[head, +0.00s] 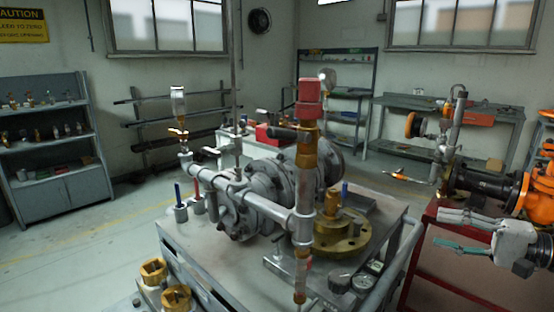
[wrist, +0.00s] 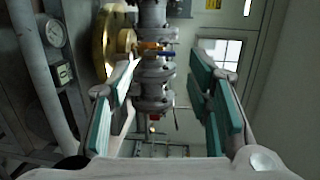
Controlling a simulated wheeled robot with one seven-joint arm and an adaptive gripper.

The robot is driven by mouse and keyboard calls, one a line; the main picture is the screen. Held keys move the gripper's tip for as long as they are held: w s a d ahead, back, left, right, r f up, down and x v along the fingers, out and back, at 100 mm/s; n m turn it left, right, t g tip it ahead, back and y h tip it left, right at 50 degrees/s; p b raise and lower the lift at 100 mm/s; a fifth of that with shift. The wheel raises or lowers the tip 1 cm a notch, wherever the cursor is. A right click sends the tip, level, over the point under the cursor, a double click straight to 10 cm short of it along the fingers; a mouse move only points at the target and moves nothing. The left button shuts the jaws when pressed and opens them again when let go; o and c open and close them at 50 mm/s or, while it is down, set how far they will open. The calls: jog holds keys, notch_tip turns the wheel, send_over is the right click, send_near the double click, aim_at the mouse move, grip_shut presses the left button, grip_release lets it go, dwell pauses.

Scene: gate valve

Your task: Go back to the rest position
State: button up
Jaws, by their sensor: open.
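My gripper (head: 437,228) reaches in from the right edge of the head view, its fingers pointing left. The fingers are spread apart with nothing between them. In the wrist view the gripper (wrist: 165,66) shows teal pads on both sides of an open gap. The grey valve and pipe assembly (head: 262,183) lies on the workbench in the head view. It also shows beyond the open fingers in the wrist view (wrist: 153,75), which is turned sideways. The gripper appears apart from it. No marker of a rest position is seen.
The workbench (head: 205,245) carries a brass flange (head: 342,236), a red-capped upright pipe (head: 306,150) and gauges (head: 362,282). An orange valve (head: 541,190) on a red stand (head: 440,262) is close to my gripper. Open floor (head: 110,265) lies at left.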

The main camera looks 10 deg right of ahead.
jog(key=s+a+r+n+g+h, duration=0.1)
jog(key=s+a+n+g, duration=0.3)
jog(key=a, duration=0.7)
jog(key=s+a+r+n+g+h, duration=0.1)
jog(key=s+a+r+g, duration=0.15)
jog(key=a+g, duration=0.6)
jog(key=s+a+f+n+t+h, duration=0.1)
jog(key=s+a+n+h, duration=0.1)
jog(key=s+h, duration=0.5)
jog(key=s+a+n+t+h, duration=0.2)
jog(key=s+a+h, duration=0.1)
jog(key=s, duration=0.7)
notch_tip(320, 180, up, 13)
jog(key=t+p, duration=0.2)
jog(key=p, duration=1)
jog(key=shift+d+r, duration=0.2)
jog(key=shift+d, duration=0.05)
